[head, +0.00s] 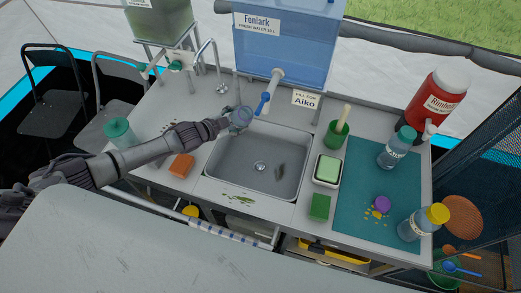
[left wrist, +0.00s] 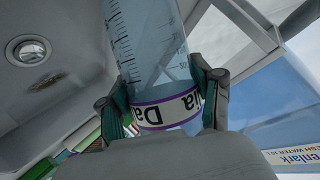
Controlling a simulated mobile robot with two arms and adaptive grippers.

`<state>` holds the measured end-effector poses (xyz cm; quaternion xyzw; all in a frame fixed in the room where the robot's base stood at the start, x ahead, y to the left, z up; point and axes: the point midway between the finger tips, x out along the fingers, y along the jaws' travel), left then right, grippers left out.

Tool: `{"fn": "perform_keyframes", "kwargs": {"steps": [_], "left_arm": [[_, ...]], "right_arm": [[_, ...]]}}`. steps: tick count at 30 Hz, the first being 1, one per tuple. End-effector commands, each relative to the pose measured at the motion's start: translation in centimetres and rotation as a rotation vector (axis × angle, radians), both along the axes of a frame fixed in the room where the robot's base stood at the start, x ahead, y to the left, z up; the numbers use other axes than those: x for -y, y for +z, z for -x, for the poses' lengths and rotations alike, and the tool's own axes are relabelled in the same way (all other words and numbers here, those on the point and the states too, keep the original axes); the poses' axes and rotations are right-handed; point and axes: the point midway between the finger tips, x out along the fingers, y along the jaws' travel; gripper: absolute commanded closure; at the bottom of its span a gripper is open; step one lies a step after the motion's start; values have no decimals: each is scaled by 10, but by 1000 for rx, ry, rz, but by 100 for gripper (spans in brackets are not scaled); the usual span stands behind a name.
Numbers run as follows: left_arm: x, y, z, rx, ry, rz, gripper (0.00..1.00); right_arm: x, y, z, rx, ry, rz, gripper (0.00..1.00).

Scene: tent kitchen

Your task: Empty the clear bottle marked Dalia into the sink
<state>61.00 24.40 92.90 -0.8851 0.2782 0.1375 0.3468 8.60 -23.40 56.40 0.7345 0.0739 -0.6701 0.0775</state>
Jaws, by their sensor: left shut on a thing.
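The clear bottle marked Dalia (left wrist: 150,50) has scale marks and a white label with a purple border. My left gripper (left wrist: 165,100) is shut around it at the label. In the head view the bottle (head: 240,117) shows small and bluish, above the back left corner of the grey sink (head: 240,180). The bottle looks tilted, but its exact angle and how much liquid it holds are unclear. The sink drain (left wrist: 28,48) is at the upper left in the left wrist view. My right gripper is not in view.
A Fenlark water tank (head: 285,45) with a blue tap (head: 264,103) stands behind the sink. A teal mat (head: 350,215) at the right holds two bottles (head: 397,150) (head: 420,224) and a purple cap (head: 382,204). An orange sponge (head: 181,167) lies left of the sink.

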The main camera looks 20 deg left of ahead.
Motion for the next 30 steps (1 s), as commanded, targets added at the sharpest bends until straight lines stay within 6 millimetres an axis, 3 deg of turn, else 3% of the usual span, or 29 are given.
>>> {"fn": "perform_keyframes", "kwargs": {"steps": [19, 22, 30], "left_arm": [[-8, -4, -4, -195, -9, 355, 75], [-7, -21, -3, -223, -10, 407, 75], [-8, -35, -3, -270, -9, 497, 75]], "right_arm": [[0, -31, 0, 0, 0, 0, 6], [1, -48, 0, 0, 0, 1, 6], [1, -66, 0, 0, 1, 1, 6]]}}
